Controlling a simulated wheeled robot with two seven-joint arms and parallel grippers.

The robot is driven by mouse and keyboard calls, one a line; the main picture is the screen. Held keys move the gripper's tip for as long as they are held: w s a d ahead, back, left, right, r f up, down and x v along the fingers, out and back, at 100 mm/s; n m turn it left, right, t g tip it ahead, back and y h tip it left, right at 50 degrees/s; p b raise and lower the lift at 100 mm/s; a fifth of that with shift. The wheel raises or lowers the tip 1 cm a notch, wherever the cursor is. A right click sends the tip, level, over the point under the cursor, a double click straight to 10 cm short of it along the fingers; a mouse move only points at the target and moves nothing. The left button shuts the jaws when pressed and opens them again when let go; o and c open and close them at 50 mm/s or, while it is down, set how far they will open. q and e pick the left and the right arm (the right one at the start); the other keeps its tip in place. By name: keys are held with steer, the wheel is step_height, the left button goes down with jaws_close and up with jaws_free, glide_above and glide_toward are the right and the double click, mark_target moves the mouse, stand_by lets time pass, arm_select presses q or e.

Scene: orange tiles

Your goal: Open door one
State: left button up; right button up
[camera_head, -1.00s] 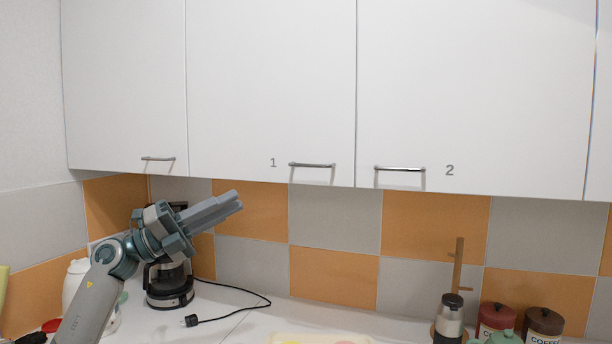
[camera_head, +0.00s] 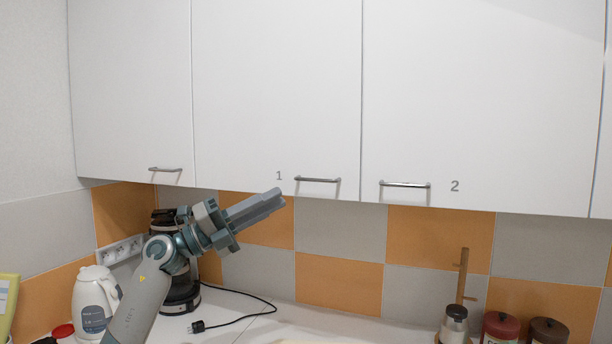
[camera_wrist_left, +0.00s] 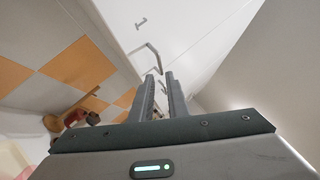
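Door one (camera_head: 277,90) is a white upper cabinet door marked "1", and it is shut. Its metal bar handle (camera_head: 317,180) is at the lower right of the door. My left gripper (camera_head: 280,197) is below and just left of that handle in the head view, fingers pointing up and right. In the left wrist view, the handle (camera_wrist_left: 151,55) lies just beyond the fingertips (camera_wrist_left: 160,77), with the "1" above it. The two fingers are a little apart with nothing between them, and do not visibly touch the handle. My right gripper is out of view.
Door two (camera_head: 480,100), with its own handle (camera_head: 405,184), is shut to the right. Another closed door (camera_head: 130,90) is at left. A coffee maker (camera_head: 180,295) and white kettle (camera_head: 93,300) stand behind my left arm. Jars (camera_head: 500,328) stand at right.

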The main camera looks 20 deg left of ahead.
mark_target(305, 185)
arm_select(q)
steer(key=p+x, duration=0.3)
steer(key=x, duration=0.5)
steer(key=shift+d+r, duration=0.1)
steer(key=shift+w+d+r, duration=0.1)
steer(key=shift+w+d, duration=0.15)
steer(key=shift+d, duration=0.05)
steer(key=shift+c, duration=0.6)
jaws_close()
stand_by(0.6)
